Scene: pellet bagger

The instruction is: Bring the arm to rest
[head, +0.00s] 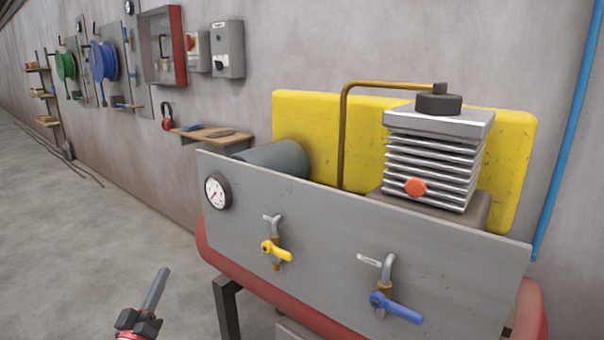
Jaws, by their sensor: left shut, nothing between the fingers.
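My left gripper (154,292) shows at the bottom left of the head view, its fingers together and pointing up and slightly right. It is shut and empty, in front of the concrete floor and apart from the machine. To its right stands a compressor with a grey front panel (335,235) on a red tank (208,250). The panel carries a round gauge (217,191), a yellow-handled valve (276,250) and a blue-handled valve (396,307). My right gripper is not in view.
A finned metal block (432,155) and a yellow guard (305,112) stand behind the panel. A small wooden shelf (215,137) and grey switch boxes (227,49) are on the wall. A blue pipe (567,130) runs down at the right.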

